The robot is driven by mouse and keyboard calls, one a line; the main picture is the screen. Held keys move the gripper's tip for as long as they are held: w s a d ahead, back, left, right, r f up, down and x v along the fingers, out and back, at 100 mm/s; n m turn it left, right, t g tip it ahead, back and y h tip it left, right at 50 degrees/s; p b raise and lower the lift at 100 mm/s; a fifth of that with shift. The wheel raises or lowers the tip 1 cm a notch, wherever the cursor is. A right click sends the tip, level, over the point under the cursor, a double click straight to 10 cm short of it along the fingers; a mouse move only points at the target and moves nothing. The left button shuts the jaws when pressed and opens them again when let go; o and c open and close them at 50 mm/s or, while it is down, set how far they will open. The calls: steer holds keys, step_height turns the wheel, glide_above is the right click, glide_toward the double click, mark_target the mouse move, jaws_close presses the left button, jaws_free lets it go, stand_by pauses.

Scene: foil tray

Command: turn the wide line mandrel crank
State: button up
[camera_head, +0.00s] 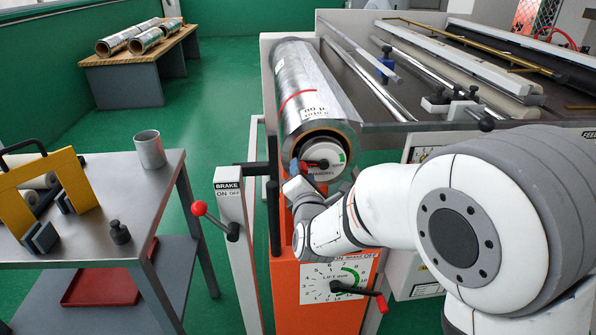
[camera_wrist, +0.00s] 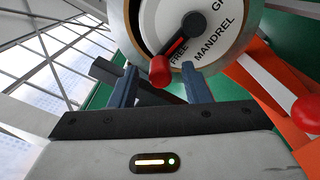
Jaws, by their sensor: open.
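The mandrel crank (camera_head: 318,163) is a small dark arm on the white round face at the near end of a large foil roll. In the wrist view its arm (camera_wrist: 181,43) slants down-left to a red knob (camera_wrist: 160,71), beside the word FREE; the word MANDREL is printed to its right. My gripper (camera_wrist: 161,82) is open, with one blue-grey finger on each side of the knob in the picture. I cannot tell whether either finger touches it. In the head view my gripper (camera_head: 295,172) is at the lower left of the mandrel face, partly hidden by my wrist.
A brake lever with a red ball (camera_head: 199,208) stands left of the orange post (camera_head: 285,280). A lift crank with a red knob (camera_head: 381,304) is below my wrist. A metal cart (camera_head: 115,205) with a cup is at left. Green floor lies between cart and machine.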

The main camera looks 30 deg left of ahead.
steer(key=v, duration=0.6)
steer(key=shift+s, duration=0.3)
steer(key=shift+r, duration=0.1)
steer(key=w+d+r+m+g+h+p, duration=0.1)
steer(key=d+r+m+g+h+p, duration=0.15)
steer(key=d+m, duration=0.65)
steer(key=w+d+r+m+g+h+p, duration=0.1)
steer(key=d+m+g+h+p, duration=0.15)
steer(key=d+m, duration=0.65)
steer(key=s+d+r+m+g+h+p, duration=0.1)
steer(key=s+d+m+g+h+p, duration=0.1)
steer(key=s+d+m+g, duration=0.2)
steer(key=s+d+r+m+g+h+p, duration=0.2)
steer(key=s+d+m+g+p, duration=0.1)
steer(key=s+d+m, duration=0.6)
steer(key=s+d, duration=0.4)
steer(key=d, duration=0.4)
steer(key=shift+d+m+g, duration=0.25)
steer(key=shift+m+g, duration=0.15)
steer(key=shift+f, duration=0.1)
